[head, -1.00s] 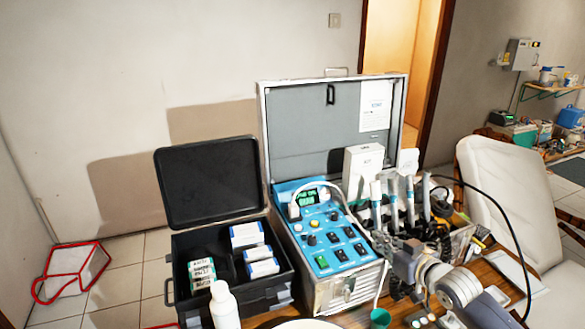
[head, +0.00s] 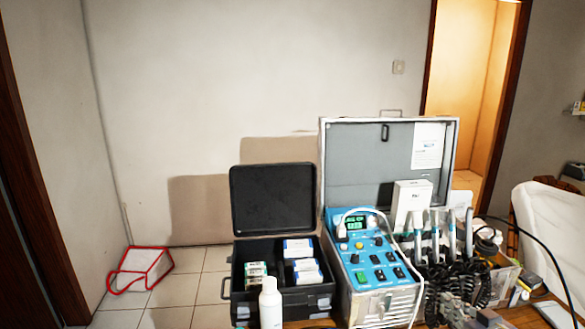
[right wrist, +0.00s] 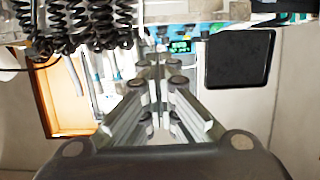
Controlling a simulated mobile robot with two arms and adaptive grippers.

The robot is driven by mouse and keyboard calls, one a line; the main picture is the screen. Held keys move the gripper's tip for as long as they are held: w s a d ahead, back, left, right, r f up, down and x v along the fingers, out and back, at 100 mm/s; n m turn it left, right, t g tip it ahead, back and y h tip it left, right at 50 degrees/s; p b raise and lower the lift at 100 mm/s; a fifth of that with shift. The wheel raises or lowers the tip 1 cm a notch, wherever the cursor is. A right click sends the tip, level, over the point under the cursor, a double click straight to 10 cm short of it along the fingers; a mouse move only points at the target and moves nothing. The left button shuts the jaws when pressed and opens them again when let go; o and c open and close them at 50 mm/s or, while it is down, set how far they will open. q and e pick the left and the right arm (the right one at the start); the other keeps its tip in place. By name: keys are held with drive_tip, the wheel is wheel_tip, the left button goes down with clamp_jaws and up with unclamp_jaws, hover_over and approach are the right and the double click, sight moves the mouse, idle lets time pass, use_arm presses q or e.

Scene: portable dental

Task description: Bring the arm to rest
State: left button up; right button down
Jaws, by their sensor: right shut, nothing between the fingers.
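My right gripper (head: 462,310) shows at the bottom right of the head view, in front of the dental unit's coiled black hoses (head: 450,285). In the right wrist view its fingers (right wrist: 158,65) are together with nothing between them. That view looks upside down, with the coiled hoses (right wrist: 90,25) at top left. I cannot tell how close the fingertips are to them. The rest of my right arm is mostly below the head view's edge. My left gripper is not in view.
The open dental case (head: 375,305) with its blue control panel stands on the table. A black case (head: 272,195) with small boxes stands to its left, with a white bottle (head: 271,305) in front. A pale chair (head: 545,235) is at right. Floor (head: 195,285) shows at left.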

drive_tip(key=s+a+f+n+g+h, duration=0.1)
drive_tip(key=s+a+f+g, duration=0.3)
drive_tip(key=s+a+f, duration=0.55)
drive_tip(key=s+a+f+g, duration=0.3)
drive_tip(key=s+a+f, duration=0.25)
drive_tip(key=s, duration=0.65)
drive_tip(key=s+a+f+g, duration=0.1)
drive_tip(key=s+g, duration=0.3)
drive_tip(key=s, duration=0.9)
wheel_tip(320, 180, down, 26)
drive_tip(key=r+g, duration=0.1)
drive_tip(key=s+d+f+g+h, duration=0.1)
drive_tip(key=s+d+f, duration=0.2)
drive_tip(key=s+f, duration=1.4)
drive_tip(key=shift+s+f, duration=0.25)
drive_tip(key=shift+s, duration=0.2)
